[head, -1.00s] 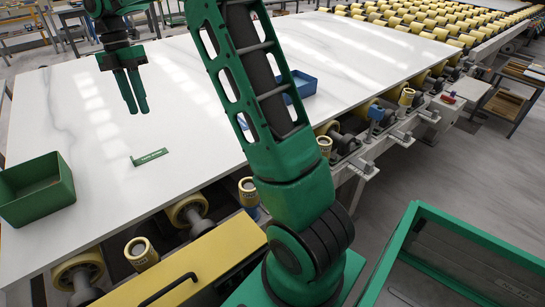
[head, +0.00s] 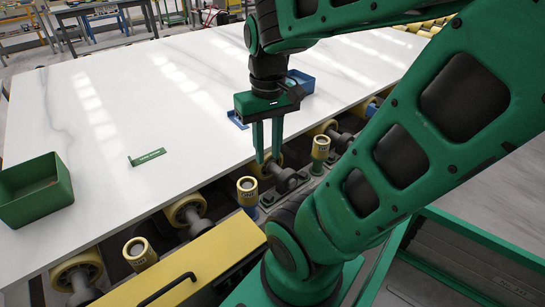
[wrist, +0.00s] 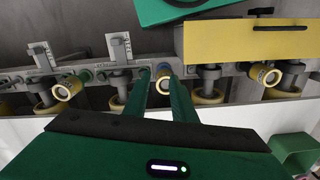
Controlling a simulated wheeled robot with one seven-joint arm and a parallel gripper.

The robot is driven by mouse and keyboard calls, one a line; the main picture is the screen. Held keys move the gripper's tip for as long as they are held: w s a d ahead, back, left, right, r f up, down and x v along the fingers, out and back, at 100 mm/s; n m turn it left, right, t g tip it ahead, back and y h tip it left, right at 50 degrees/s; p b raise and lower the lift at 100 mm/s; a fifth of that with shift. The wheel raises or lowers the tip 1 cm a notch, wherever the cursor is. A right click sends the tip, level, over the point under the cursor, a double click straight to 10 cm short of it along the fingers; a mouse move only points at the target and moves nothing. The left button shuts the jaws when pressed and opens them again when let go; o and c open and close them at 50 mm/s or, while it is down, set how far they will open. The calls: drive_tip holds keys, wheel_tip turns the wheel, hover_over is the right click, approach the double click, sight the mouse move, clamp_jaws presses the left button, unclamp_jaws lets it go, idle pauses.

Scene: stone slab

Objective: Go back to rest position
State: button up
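My gripper (head: 268,158) hangs pointing down near the slab's right-hand edge in the head view, over the strip of rollers. Its two green fingers are apart with nothing between them. In the wrist view, the fingers (wrist: 161,88) also show a gap, with the roller frame beyond them. My arm folds across the right of the head view. The pale stone slab (head: 110,110) lies to the left of the gripper.
A green bin (head: 38,192) stands at the slab's left front. A small green label piece (head: 148,157) lies on the slab. A blue tray (head: 302,84) is partly hidden behind my gripper. A yellow cover (head: 195,268) and yellow rollers (head: 247,190) line the front edge.

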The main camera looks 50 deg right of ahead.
drive_tip(key=s, duration=0.1)
drive_tip(key=s+f+m, duration=0.1)
drive_tip(key=shift+s+f+m, duration=0.2)
drive_tip(key=shift+s+m, duration=0.1)
drive_tip(key=shift+s, duration=0.05)
